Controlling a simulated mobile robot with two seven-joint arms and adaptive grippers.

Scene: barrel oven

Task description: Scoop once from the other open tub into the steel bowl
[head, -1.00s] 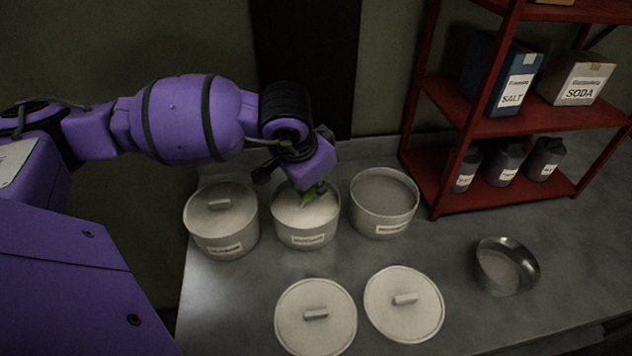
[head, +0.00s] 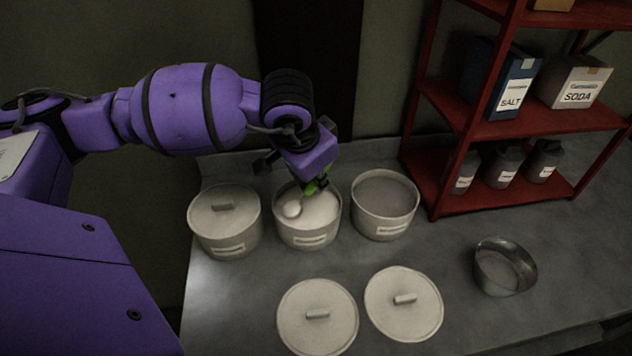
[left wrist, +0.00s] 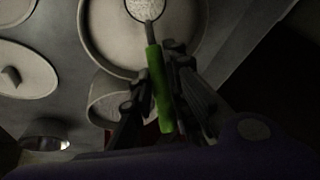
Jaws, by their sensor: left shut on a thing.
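My left gripper (head: 316,187) is shut on the green handle of a scoop (left wrist: 158,85), over the middle open tub (head: 307,240). The scoop's round head (head: 292,209) is within the tub's mouth and looks filled with white powder; I cannot tell whether it touches the powder below. The right open tub (head: 384,226) stands beside it, with greyish contents low inside. The steel bowl (head: 490,278) stands at the right of the counter; it also shows in the left wrist view (left wrist: 45,135). I see nothing in the bowl. My right gripper is not in view.
A lidded tub (head: 226,238) stands at the left. Two loose lids (head: 317,330) (head: 404,318) lie in front of the tubs. A red shelf (head: 470,125) with boxes and dark jars stands at the back right. The counter between lids and bowl is clear.

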